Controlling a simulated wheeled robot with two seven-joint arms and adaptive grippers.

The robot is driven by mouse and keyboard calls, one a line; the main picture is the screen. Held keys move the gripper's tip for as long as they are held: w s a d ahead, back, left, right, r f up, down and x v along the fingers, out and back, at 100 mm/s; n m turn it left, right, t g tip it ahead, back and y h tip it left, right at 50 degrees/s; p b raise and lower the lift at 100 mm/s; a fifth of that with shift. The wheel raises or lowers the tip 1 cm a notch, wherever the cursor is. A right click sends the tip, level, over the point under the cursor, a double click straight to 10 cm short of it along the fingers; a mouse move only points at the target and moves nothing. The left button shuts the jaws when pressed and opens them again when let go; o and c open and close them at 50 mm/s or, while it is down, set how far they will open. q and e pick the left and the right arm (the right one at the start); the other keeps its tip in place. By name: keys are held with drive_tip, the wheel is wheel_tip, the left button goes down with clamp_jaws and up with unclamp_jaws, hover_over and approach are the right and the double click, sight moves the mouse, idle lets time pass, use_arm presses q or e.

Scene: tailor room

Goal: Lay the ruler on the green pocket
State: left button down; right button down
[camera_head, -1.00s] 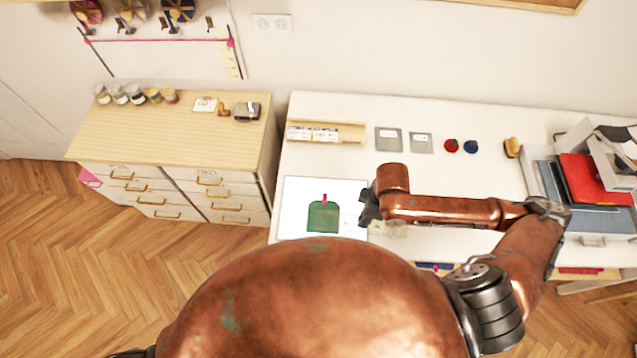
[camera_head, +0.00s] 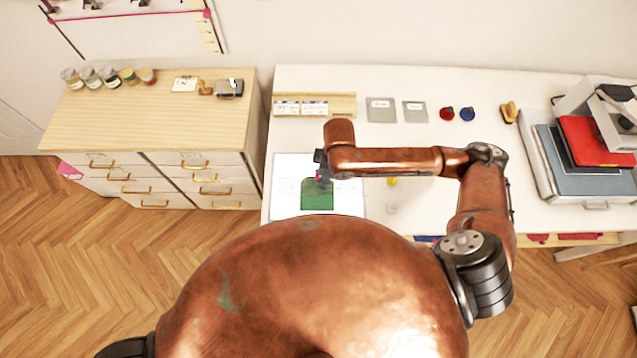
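The green pocket (camera_head: 317,197) lies on a white sheet (camera_head: 285,190) at the left part of the white table. A small pink piece (camera_head: 319,176) shows at its top edge. My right gripper (camera_head: 321,161), small and dark, is over the pocket's upper edge, close to the pink piece. Its fingers are too small and covered to show whether they are open or hold anything. I cannot make out a loose ruler on the table; my arm covers part of the tabletop. My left gripper is not in view.
A wooden holder (camera_head: 342,103) with labels, two grey cards, red and blue round items and a wooden piece line the table's back. A red folder (camera_head: 592,141) and stacked items fill the right. A small yellow item (camera_head: 392,181) shows below my forearm. A drawer cabinet (camera_head: 150,115) stands left.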

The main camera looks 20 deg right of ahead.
sight(318, 185)
drive_tip(key=f, duration=0.1)
drive_tip(key=w+a+f, duration=0.1)
drive_tip(key=shift+w+a+f, duration=0.3)
drive_tip(key=shift+f, duration=1.7)
drive_tip(key=shift+f, duration=0.1)
drive_tip(key=shift+f, duration=0.15)
drive_tip(key=c, duration=1.7)
unclamp_jaws()
drive_tip(key=r, duration=0.8)
drive_tip(key=d+r, duration=0.1)
drive_tip(key=r, duration=0.3)
drive_tip(key=shift+s+d+r, duration=0.1)
drive_tip(key=shift+s+r, duration=0.15)
drive_tip(key=shift+s, duration=0.05)
